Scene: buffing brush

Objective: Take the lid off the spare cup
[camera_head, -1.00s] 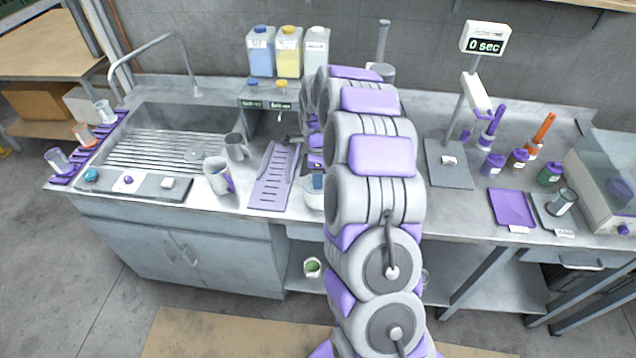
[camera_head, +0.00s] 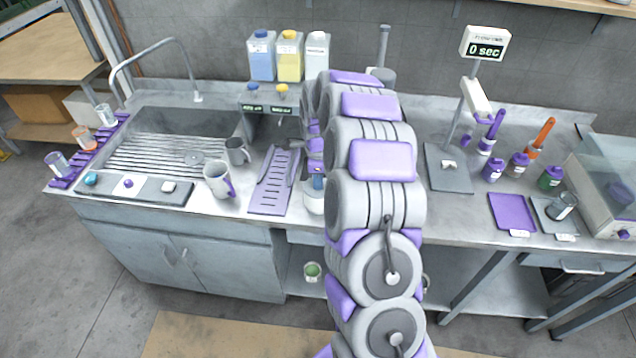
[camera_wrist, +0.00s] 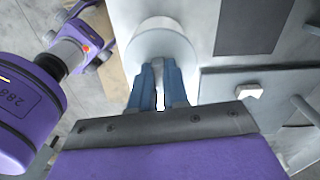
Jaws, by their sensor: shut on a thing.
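In the wrist view my gripper (camera_wrist: 158,70) has its two blue fingers close together. Their tips are at the near edge of a pale round lid (camera_wrist: 165,42), with a narrow bright piece between them. I take this to be the lid of the spare cup; the exact hold is hard to see. In the head view a white rounded cup (camera_head: 313,202) shows partly, left of my arm on the counter, with a blue finger just above it. My arm hides the rest of the cup. I cannot tell whether lid and cup are touching.
A purple slotted rack (camera_head: 270,190), a white mug (camera_head: 217,181) and a grey mug (camera_head: 237,151) stand left of the cup. The sink (camera_head: 165,140) is further left. A scale (camera_head: 448,168) stands right of my arm. Bottles (camera_head: 289,55) line the wall.

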